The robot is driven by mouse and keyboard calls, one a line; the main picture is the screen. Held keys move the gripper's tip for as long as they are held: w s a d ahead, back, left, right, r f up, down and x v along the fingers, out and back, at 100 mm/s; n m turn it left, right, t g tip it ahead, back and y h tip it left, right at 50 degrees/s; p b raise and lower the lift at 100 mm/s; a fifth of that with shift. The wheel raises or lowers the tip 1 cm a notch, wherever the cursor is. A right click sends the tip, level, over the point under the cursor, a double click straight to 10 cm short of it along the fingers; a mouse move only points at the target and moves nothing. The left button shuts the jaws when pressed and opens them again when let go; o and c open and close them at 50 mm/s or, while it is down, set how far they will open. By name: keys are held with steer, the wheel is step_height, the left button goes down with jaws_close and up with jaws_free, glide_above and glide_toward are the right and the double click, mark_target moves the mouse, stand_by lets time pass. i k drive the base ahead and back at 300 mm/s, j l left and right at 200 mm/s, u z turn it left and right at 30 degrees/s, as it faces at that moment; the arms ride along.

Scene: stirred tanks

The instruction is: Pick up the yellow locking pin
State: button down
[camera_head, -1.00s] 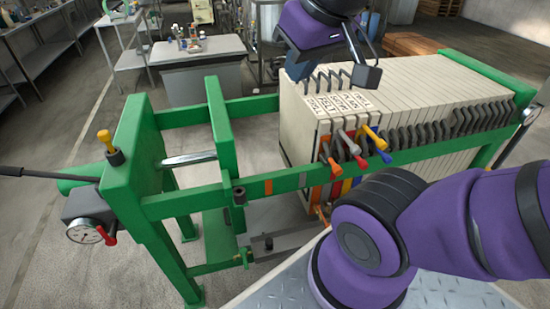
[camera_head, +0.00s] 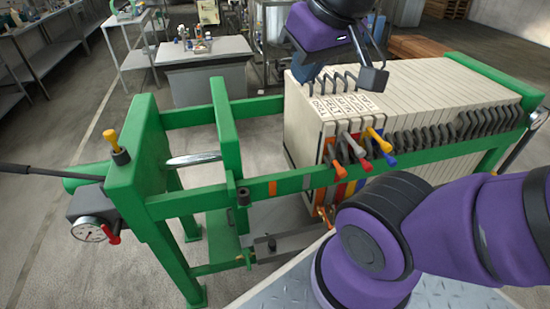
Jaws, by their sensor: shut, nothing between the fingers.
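My gripper (camera_head: 303,72) is at the upper middle, over the near end of the pale plate stack (camera_head: 420,95). It is far to the right of the pin and apart from it.
Coloured handles, one of them yellow (camera_head: 376,135), stick out at the near side of the plates. Green rails (camera_head: 270,187) run along the frame. A pressure gauge (camera_head: 88,231) with a red lever sits below the pin. A grey table (camera_head: 208,75) stands behind.

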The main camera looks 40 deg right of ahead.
mark_target(110, 136)
steer(key=i+j+u, duration=0.15)
steer(key=u, duration=0.25)
steer(key=i+j+u, duration=0.1)
steer(key=i+u, duration=0.3)
steer(key=k, duration=0.05)
